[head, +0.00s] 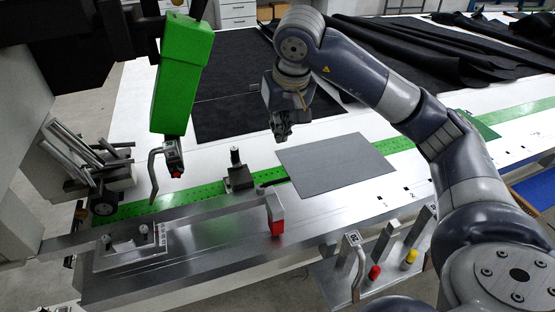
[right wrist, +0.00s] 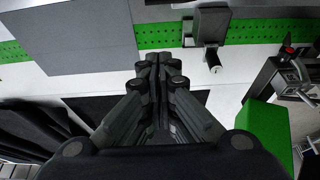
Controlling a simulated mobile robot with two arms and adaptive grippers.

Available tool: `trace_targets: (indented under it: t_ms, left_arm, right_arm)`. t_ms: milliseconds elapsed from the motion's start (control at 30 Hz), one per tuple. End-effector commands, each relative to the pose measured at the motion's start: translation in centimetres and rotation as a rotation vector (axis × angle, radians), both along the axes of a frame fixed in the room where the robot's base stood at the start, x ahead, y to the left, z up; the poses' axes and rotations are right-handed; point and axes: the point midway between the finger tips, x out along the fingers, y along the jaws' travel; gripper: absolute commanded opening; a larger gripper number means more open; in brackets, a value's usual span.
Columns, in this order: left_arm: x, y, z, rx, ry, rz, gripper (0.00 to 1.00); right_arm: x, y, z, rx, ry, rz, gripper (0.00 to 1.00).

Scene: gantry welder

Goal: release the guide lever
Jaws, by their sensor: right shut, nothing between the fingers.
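My right gripper (head: 283,130) is shut and empty, pointing down above the far edge of a grey sheet. In the right wrist view its closed fingers (right wrist: 158,60) touch nothing. A dark block with an upright post (head: 236,160) stands at the green perforated strip, left of the gripper; it also shows in the right wrist view (right wrist: 211,28). A bent metal handle (head: 155,172) hangs under the green welder head (head: 181,75). Another bent lever (head: 358,272) is on a front panel. I cannot tell which is the guide lever. My left gripper is not in view.
The grey sheet (head: 335,165) lies flat on the white table. A red-and-grey block (head: 275,215) stands on the metal front rail. The front panel carries a red knob (head: 374,272) and a yellow knob (head: 410,257). Black fabric (head: 235,85) covers the back.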

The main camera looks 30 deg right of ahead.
Motion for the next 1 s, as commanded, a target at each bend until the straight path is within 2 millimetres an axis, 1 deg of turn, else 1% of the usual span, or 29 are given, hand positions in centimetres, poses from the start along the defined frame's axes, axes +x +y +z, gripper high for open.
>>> trace_targets:
  t_ms: [133, 267, 367, 667, 800, 1000]
  left_arm:
    - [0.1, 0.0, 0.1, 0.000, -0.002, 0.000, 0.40]
    - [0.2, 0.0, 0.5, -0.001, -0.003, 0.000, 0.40]
    - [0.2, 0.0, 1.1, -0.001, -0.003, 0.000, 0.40]
    - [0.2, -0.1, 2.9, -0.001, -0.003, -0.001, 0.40]
    - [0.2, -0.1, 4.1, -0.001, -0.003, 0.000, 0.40]
    - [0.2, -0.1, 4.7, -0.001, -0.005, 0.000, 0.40]
  right_arm:
    - [0.1, 0.0, -0.3, 0.001, 0.002, -0.001, 0.00]
    - [0.5, -0.1, -1.6, 0.001, 0.006, -0.002, 0.00]
    - [1.1, -0.3, -3.3, 0.001, 0.008, -0.001, 0.00]
    - [3.3, -0.8, -9.4, 0.002, 0.007, -0.001, 0.00]
    - [1.4, -0.3, -9.6, 0.000, 0.002, 0.003, 0.00]
    - [-0.1, 0.0, -10.0, 0.001, 0.001, 0.001, 0.00]
